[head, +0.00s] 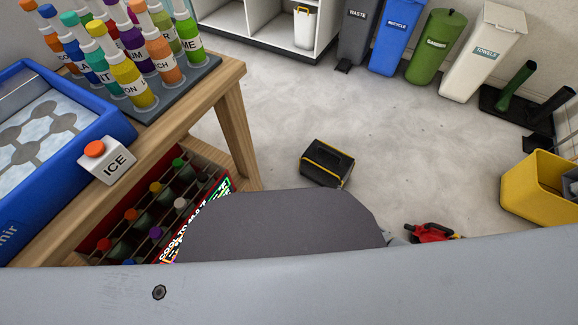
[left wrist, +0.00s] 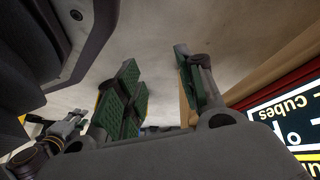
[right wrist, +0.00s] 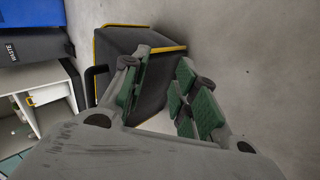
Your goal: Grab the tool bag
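The tool bag (head: 327,163) is black with yellow trim and lies on the grey floor, right of the wooden table. In the right wrist view the bag (right wrist: 160,42) is large, just beyond the fingertips of my right gripper (right wrist: 163,62). Its dark handle (right wrist: 95,84) shows at the left side. The right gripper is open, with green pads apart; I cannot tell whether a finger touches the bag. My left gripper (left wrist: 157,60) is open and empty, near the table's wooden leg. In the head view my grey arm links hide most of both grippers.
The wooden table (head: 232,85) holds colored bottles and a blue ice bin (head: 118,122). A red crate of bottles (head: 222,172) is below. Several waste bins (head: 400,35) line the back. A yellow bin (head: 535,190) stands right. Floor around the bag is clear.

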